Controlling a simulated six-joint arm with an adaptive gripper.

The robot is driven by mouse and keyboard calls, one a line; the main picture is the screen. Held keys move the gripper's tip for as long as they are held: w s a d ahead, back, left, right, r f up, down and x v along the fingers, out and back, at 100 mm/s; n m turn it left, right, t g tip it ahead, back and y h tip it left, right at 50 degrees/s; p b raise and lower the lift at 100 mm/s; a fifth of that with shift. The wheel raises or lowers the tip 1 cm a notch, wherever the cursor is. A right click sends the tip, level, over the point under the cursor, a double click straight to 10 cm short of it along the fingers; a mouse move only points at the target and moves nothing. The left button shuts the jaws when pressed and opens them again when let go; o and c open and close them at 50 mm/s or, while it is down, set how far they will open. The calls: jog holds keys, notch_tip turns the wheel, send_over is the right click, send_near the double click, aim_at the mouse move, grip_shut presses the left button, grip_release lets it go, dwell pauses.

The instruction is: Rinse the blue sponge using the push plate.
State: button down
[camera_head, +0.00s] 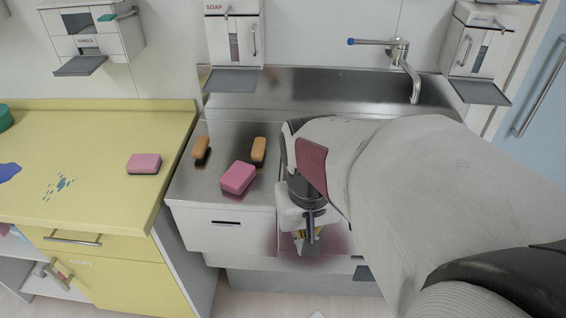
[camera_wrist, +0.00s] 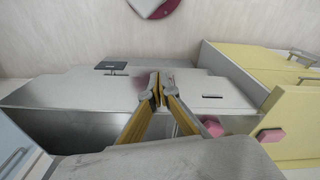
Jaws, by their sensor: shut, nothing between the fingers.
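My gripper (camera_head: 307,243) is shut and empty, pointing down in front of the sink unit's front panel. Its closed fingertips also show in the wrist view (camera_wrist: 157,92), close to the panel; I cannot tell whether they touch it. A small dark plate (camera_wrist: 110,66) on the front panel, which looks like the push plate, is to the left of the fingertips in the wrist view. In the head view only a dark bit of it (camera_head: 364,273) shows beside my arm. I see no blue sponge; my arm hides most of the sink basin. The tap (camera_head: 398,54) is at the back.
A pink sponge (camera_head: 238,178) and two orange sponges (camera_head: 201,147) (camera_head: 259,149) lie on the steel top. Another pink sponge (camera_head: 144,163) lies on the yellow counter (camera_head: 100,125), near blue stains (camera_head: 60,185). A soap dispenser (camera_head: 232,45) hangs behind. A purplish stain marks the front panel.

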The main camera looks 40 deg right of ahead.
jog(key=s+d+f+m+g+y, duration=0.1)
jog(key=s+d+f+m, duration=0.3)
jog(key=s+d+f, duration=0.6)
jog(key=s+d+f+m+g+y, duration=0.1)
jog(key=s+d+f+m+g, duration=0.15)
jog(key=s+d+f, duration=0.7)
jog(key=s+a+f+m+t+y, duration=0.1)
jog(key=s+a+f+m, duration=0.15)
jog(key=f, duration=0.45)
jog(key=s+a+f+m+t, duration=0.1)
jog(key=s+f, duration=0.2)
jog(key=f, duration=0.5)
jog(key=a+f+m+t+h, duration=0.1)
jog(key=a+f+m+t, duration=0.15)
jog(key=f, duration=0.55)
jog(key=a+f+m+t+h, duration=0.2)
jog(key=f+m, duration=0.1)
jog(key=f, duration=0.5)
jog(key=w+d+m+t+h, duration=0.3)
jog(key=w+d+h, duration=0.1)
jog(key=w, duration=0.3)
jog(key=w+d+r+m+t+h, duration=0.1)
jog(key=d+r+m+h, duration=0.1)
jog(key=d+r, duration=0.3)
jog(key=shift+d+r+t+h, duration=0.3)
jog(key=shift+d+h, duration=0.5)
jog(key=shift+d, duration=0.25)
